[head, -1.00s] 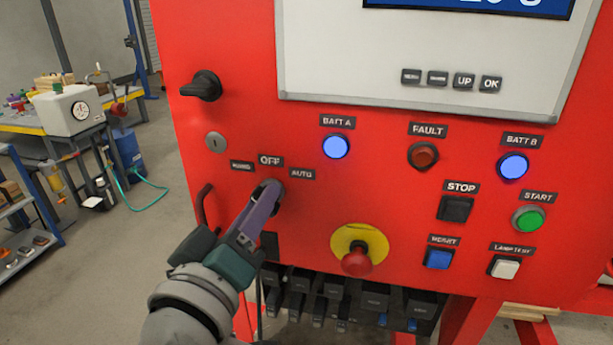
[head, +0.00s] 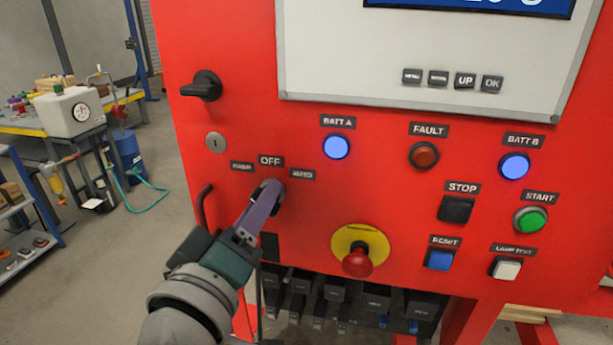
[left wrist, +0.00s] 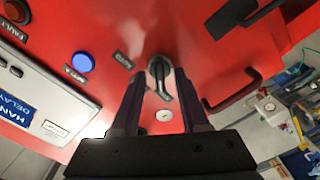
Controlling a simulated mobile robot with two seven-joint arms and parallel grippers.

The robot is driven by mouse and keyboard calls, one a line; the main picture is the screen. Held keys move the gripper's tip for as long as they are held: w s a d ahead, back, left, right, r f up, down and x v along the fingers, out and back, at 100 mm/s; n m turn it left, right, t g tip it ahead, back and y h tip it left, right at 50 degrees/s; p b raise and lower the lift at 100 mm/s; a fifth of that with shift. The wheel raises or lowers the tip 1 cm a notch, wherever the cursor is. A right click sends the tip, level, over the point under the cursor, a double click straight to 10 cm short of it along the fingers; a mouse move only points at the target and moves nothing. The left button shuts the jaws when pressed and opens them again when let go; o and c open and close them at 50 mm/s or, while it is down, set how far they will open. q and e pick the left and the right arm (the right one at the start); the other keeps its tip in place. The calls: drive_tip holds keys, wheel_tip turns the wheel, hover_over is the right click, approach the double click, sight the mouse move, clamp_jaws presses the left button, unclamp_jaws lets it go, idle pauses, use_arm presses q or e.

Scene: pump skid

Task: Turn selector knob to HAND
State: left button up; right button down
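The selector knob (left wrist: 160,72) is black and sits between my left fingertips in the left wrist view, with a gap visible on each side. Its handle seems to point at the OFF label. In the head view my fingers hide most of it. The labels HAND (head: 242,166), OFF (head: 270,160) and AUTO (head: 302,174) stand around it from left to right. My left gripper (head: 268,190) reaches the red panel at the knob, fingers open around it. It also shows in the left wrist view (left wrist: 160,84). My right gripper is not in view.
On the red panel (head: 330,200), a key lock (head: 216,142) and black handle (head: 204,205) are close to the knob. A red emergency button (head: 358,262) on a yellow disc is to the right. A black rotary switch (head: 202,86) is above left.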

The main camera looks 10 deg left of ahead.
use_arm(q)
drive_tip(key=s+b, duration=0.1)
drive_tip(key=s, duration=0.9)
drive_tip(key=shift+a, duration=0.15)
